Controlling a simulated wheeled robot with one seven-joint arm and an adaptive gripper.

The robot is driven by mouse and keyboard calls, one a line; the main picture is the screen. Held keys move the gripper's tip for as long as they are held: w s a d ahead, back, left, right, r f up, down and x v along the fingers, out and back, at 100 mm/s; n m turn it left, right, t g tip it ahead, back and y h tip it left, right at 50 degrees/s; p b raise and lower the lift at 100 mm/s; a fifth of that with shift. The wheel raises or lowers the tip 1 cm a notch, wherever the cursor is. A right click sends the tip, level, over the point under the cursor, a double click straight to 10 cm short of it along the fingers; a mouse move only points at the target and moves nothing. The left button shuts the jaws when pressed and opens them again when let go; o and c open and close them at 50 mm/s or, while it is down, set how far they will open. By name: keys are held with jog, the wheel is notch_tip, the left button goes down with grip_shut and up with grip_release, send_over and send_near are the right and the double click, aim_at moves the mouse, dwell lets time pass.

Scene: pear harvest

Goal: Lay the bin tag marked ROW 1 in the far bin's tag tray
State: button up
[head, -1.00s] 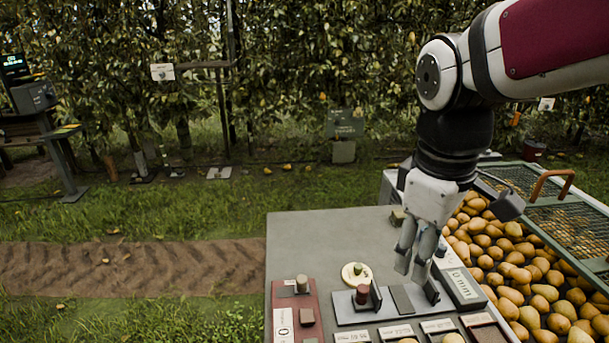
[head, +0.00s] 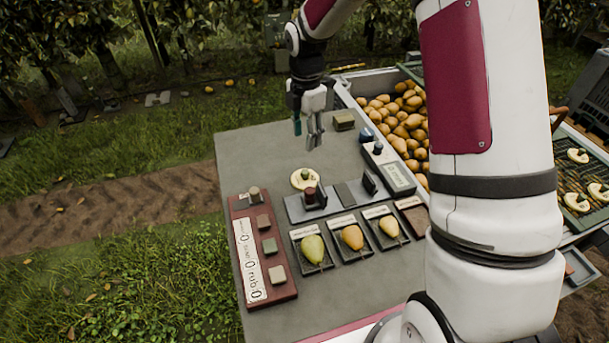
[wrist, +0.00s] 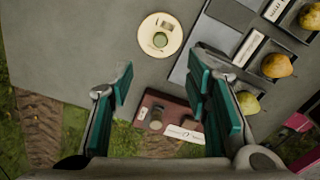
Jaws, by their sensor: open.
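A round cream tag (head: 304,181) with a green knob lies on the grey table, just behind the gauge fixture. It shows near the top of the wrist view (wrist: 150,41), with a small label too small to read. Three similar cream tags, one at the upper right (head: 578,155), lie on green mesh at the right edge; I cannot read which is ROW 1. My gripper (head: 311,134) is open and empty above the table, behind the cream tag. In the wrist view its fingers (wrist: 161,78) are spread wide. I cannot make out the far bin's tag tray for certain.
A gauge fixture (head: 325,203) with upright posts stands close to the tag. Three pears sit on labelled pads in front. A red-brown board (head: 262,249) with blocks lies left. A pear-filled bin (head: 344,92) stands behind right. My arm hides much of the right side.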

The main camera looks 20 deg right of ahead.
aim_at(305, 171)
notch_tip(305, 171, down, 14)
jog(key=shift+s+a, duration=0.1)
jog(key=shift+a, duration=0.05)
grip_shut()
dwell(0.6)
